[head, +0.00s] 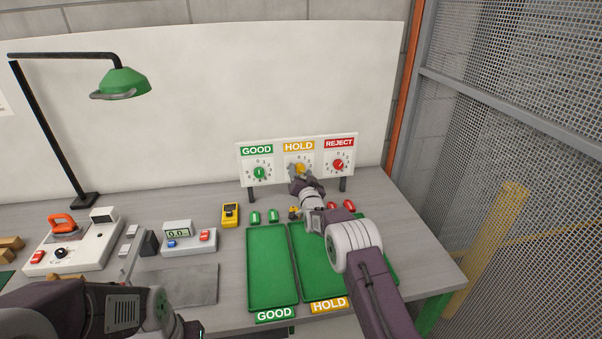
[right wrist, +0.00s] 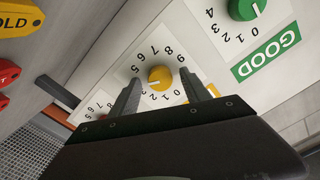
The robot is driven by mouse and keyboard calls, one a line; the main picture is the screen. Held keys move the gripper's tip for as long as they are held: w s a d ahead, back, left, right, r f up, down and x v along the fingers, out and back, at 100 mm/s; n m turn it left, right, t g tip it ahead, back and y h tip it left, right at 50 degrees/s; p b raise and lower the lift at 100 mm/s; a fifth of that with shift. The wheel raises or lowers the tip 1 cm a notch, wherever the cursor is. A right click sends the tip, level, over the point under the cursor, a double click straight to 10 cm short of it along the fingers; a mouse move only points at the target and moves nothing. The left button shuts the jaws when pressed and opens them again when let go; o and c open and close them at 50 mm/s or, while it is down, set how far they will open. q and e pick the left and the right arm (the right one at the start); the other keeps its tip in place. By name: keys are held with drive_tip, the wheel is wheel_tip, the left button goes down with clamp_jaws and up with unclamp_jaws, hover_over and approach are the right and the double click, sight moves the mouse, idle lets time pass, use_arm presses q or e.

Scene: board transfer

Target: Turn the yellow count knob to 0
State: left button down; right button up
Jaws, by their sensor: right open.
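The yellow count knob (head: 299,169) is the middle dial of the white panel, under the HOLD label (head: 298,146). In the right wrist view the knob (right wrist: 160,78) lies between the two dark fingers of my right gripper (right wrist: 161,86), which is open. The fingers stand to either side of the knob; I cannot tell whether they touch it. A pale mark on the knob points to the lower left in that view, near the low numbers, but its exact number is unclear. My right gripper (head: 298,176) partly covers this dial in the head view. My left gripper's fingers are not visible.
The green GOOD knob (head: 260,173) and red REJECT knob (head: 338,165) flank the yellow one closely. Green trays (head: 271,265) and several small coloured parts lie below the panel. A yellow meter (head: 230,214) and a scale (head: 188,240) stand to the left.

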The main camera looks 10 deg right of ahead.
clamp_jaws()
